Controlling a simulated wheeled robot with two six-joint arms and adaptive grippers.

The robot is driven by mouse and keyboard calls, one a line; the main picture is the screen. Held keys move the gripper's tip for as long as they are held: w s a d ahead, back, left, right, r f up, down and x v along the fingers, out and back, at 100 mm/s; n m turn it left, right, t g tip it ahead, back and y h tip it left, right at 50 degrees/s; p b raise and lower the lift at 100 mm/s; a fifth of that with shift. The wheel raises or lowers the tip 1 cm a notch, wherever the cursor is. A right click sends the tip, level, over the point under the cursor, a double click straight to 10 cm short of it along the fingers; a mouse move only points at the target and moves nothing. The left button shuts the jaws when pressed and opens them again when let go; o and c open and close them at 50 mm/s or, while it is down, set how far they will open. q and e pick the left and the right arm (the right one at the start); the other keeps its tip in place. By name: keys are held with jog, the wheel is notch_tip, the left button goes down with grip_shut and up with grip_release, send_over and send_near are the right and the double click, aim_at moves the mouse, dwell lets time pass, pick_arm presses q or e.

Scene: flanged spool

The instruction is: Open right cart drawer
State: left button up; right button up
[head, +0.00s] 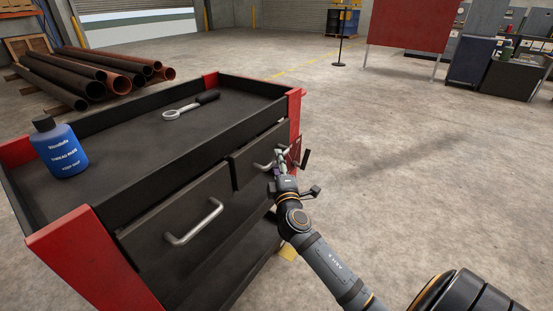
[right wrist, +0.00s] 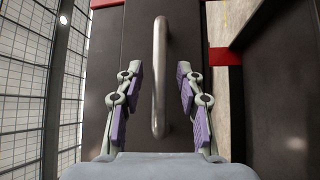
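A black tool cart (head: 138,268) with red corners stands at the left in the head view. My right gripper (head: 282,160) is at that handle. In the right wrist view the handle (right wrist: 160,75) runs between the two purple-padded fingers (right wrist: 160,95), with a gap on each side. The fingers are open and do not touch it. The left drawer (head: 165,255) has its own bar handle (head: 194,222). My left gripper is not in view.
A blue bottle (head: 59,150) and a wrench-like tool (head: 190,106) lie on the cart's top tray, the bottle upright. Several pipes (head: 95,75) are stacked behind at the left. The concrete floor right of the cart is clear.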

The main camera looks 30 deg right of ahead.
jog(key=shift+x, duration=0.8)
grip_shut()
